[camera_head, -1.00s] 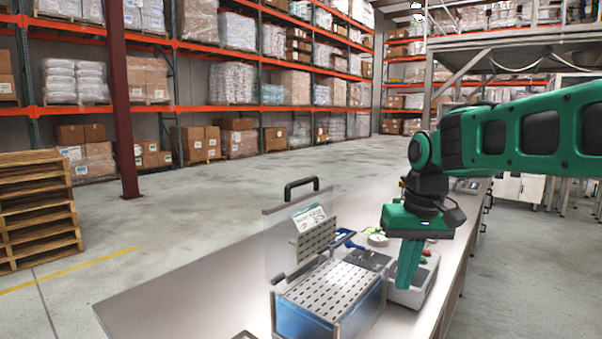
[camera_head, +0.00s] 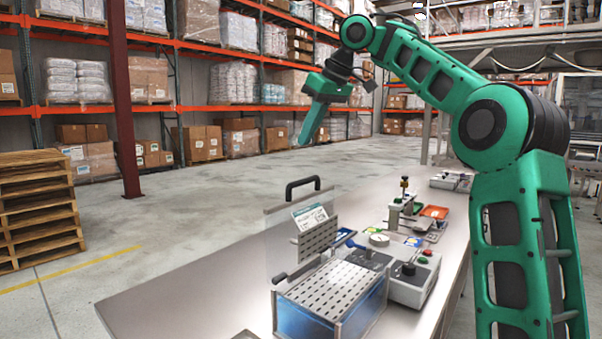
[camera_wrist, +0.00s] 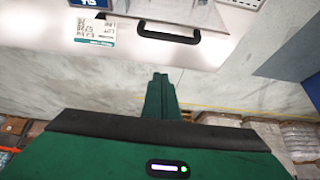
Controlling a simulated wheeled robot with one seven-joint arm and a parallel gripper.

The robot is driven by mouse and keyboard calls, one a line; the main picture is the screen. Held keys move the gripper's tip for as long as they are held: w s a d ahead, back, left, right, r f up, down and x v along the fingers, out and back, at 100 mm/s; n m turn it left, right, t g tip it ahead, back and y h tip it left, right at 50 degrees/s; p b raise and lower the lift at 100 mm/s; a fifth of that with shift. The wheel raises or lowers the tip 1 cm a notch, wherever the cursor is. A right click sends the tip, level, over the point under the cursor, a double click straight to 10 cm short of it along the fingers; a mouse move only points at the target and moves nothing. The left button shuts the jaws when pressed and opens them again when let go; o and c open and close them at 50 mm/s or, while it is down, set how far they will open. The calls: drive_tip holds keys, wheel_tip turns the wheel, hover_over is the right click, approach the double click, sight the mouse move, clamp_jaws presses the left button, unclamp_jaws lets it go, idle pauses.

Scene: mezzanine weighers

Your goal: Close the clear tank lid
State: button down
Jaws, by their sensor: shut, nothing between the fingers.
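The clear tank lid (camera_head: 284,244) stands upright, open, at the back left edge of the tank (camera_head: 318,315). It has a black handle (camera_head: 302,187) on its top edge and a white label (camera_head: 309,216). The tank holds blue liquid under a slotted grey plate. My gripper (camera_head: 307,140) is shut and empty, raised above and beyond the lid, apart from it. In the wrist view my gripper (camera_wrist: 159,78) points toward the lid's handle (camera_wrist: 168,34), with a gap between them.
A grey control box (camera_head: 412,283) with a black knob stands right of the tank. Further along the bench (camera_head: 180,305) are a small press (camera_head: 402,205) and a red tray (camera_head: 435,212). The bench's left part is clear. Pallets (camera_head: 38,210) stand on the floor at left.

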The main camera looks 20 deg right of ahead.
drive_tip(key=shift+x, duration=4.9)
drive_tip(key=shift+s+d+f, duration=0.15)
drive_tip(key=shift+s+d, duration=0.4)
drive_tip(key=shift+s, duration=0.25)
drive_tip(key=shift+s+d+f, duration=0.15)
drive_tip(key=shift+s+d, duration=0.45)
drive_tip(key=shift+s, duration=0.25)
